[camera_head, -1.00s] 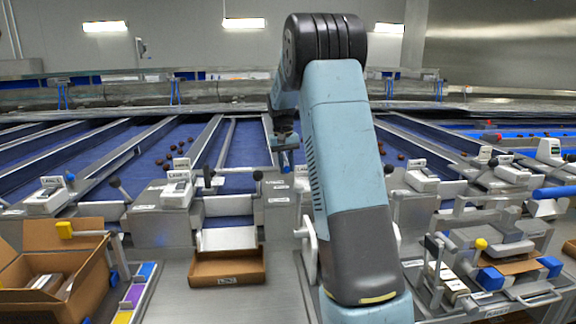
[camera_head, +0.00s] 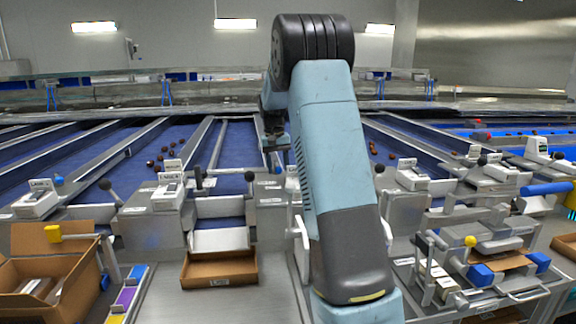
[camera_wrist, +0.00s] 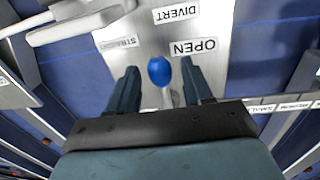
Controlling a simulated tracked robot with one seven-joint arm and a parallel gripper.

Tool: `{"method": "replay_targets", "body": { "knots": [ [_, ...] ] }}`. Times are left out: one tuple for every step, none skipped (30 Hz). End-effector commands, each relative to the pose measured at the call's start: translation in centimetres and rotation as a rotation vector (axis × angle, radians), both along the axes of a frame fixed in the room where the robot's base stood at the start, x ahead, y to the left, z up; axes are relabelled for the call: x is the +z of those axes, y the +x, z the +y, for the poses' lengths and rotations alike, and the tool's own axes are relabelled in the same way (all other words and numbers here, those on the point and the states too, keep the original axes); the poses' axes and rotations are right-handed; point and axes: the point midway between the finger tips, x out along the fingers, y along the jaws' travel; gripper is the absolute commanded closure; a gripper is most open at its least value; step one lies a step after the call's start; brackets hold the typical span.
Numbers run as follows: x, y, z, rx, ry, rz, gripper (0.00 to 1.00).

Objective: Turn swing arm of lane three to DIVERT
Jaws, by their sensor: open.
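In the wrist view a blue knob (camera_wrist: 159,70) on a short grey stem stands between the fingers of my gripper (camera_wrist: 159,67). The fingers are open, one on each side, with a gap around the knob. Behind it is a pale metal plate (camera_wrist: 150,38) with a DIVERT label (camera_wrist: 176,13), an OPEN label (camera_wrist: 194,47) and a STRAIGHT label (camera_wrist: 116,42), partly blurred. A white bar (camera_wrist: 80,25) lies at the upper left. In the head view my gripper (camera_head: 275,145) is small and partly hidden by my arm. I cannot tell the lane number there.
Blue lanes (camera_head: 238,150) with dates run across the back. Levers with dark knobs stand along the front, including one (camera_head: 249,177) near my gripper. A cardboard tray (camera_head: 219,282) sits below. An open box (camera_head: 25,240) is at left, a metal fixture (camera_head: 480,262) at right.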

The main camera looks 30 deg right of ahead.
Motion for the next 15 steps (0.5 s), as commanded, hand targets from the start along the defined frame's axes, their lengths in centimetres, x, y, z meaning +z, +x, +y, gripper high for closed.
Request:
{"method": "replay_targets", "body": {
  "knots": [
    [0.0, 0.0, 0.0, 0.000, 0.000, -0.001, 0.50],
    [0.1, 0.0, 0.0, 0.000, 0.000, -0.001, 0.50],
    [0.2, 0.0, 0.0, 0.001, 0.000, -0.001, 0.50],
    [0.3, 0.1, 0.1, 0.001, -0.001, -0.002, 0.50],
    [0.5, 0.1, 0.1, 0.001, -0.001, -0.002, 0.50],
    [0.9, 0.1, 0.1, 0.001, 0.000, -0.003, 0.50],
    [1.3, 0.1, 0.1, 0.001, 0.000, -0.004, 0.50],
    [1.7, 0.1, 0.2, 0.001, 0.000, -0.004, 0.50],
    [2.3, 0.1, 0.2, 0.001, 0.000, -0.003, 0.50],
    [2.8, 0.1, 0.3, 0.001, 0.000, -0.004, 0.50],
    [3.4, 0.1, 0.3, 0.001, -0.001, -0.005, 0.50],
    [4.2, 0.2, 0.4, 0.001, -0.001, -0.005, 0.50],
    [4.8, 0.1, 0.4, 0.001, -0.001, -0.005, 0.50],
    [5.4, 0.1, 0.5, 0.001, 0.000, -0.004, 0.50],
    [6.2, 0.2, 0.5, 0.001, -0.001, -0.005, 0.50]
  ]
}}
